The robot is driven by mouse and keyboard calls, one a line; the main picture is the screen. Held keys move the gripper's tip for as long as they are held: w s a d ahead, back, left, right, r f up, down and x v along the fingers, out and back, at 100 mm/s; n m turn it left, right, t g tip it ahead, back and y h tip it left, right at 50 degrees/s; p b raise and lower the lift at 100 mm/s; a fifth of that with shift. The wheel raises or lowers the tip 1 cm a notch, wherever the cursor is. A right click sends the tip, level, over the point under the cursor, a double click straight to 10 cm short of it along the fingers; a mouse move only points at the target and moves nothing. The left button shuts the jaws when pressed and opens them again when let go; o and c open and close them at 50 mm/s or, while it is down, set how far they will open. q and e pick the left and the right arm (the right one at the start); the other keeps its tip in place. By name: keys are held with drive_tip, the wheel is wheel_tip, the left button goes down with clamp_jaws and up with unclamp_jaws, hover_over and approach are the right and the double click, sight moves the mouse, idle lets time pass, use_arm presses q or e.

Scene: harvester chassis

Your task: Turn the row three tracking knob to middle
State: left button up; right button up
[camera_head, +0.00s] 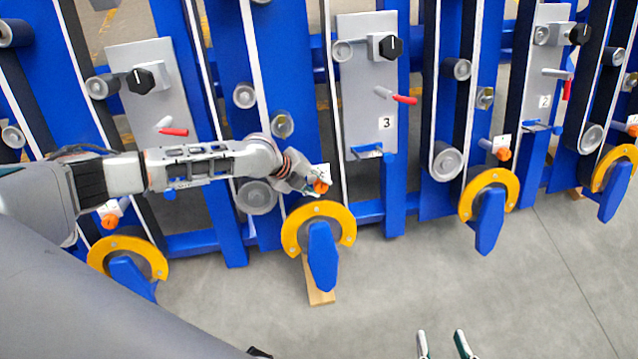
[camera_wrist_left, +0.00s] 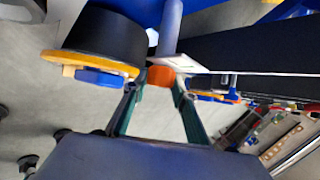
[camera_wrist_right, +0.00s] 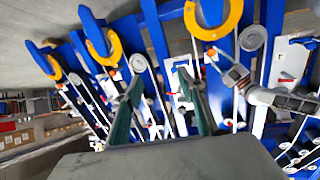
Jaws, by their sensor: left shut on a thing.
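The orange knob (camera_head: 320,187) sits on a small white plate just above a yellow ring, below and left of the panel marked 3 (camera_head: 362,90). My left gripper (camera_head: 311,189) reaches it from the left and is shut on it. In the left wrist view the orange knob (camera_wrist_left: 160,76) shows between the fingertips, in front of the white plate (camera_wrist_left: 172,64). The knob's pointer direction cannot be made out. My right gripper (camera_head: 441,338) is open and empty over the floor at the bottom of the head view; its spread fingers (camera_wrist_right: 158,82) also show in the right wrist view.
The yellow ring with blue pointed shoe (camera_head: 322,255) hangs right below the left gripper. Panel 3 carries a black knob (camera_head: 390,47) and a red-tipped lever (camera_head: 404,99). Similar blue rows stand on both sides. The grey floor (camera_head: 420,270) in front is clear.

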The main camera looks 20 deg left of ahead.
use_arm(q)
drive_tip(key=shift+s+f+n+t+h, duration=0.1)
drive_tip(key=shift+s+n+t+h, duration=0.05)
drive_tip(key=shift+n+t+h, duration=0.2)
use_arm(e)
drive_tip(key=shift+w+a+r, duration=0.2)
drive_tip(key=shift+w+r, duration=0.15)
drive_tip(key=shift+r, duration=0.1)
use_arm(q)
drive_tip(key=shift+d, duration=0.1)
drive_tip(key=o, duration=1.1)
use_arm(e)
drive_tip(key=shift+s+f, duration=0.1)
use_arm(q)
drive_tip(key=v, duration=1.2)
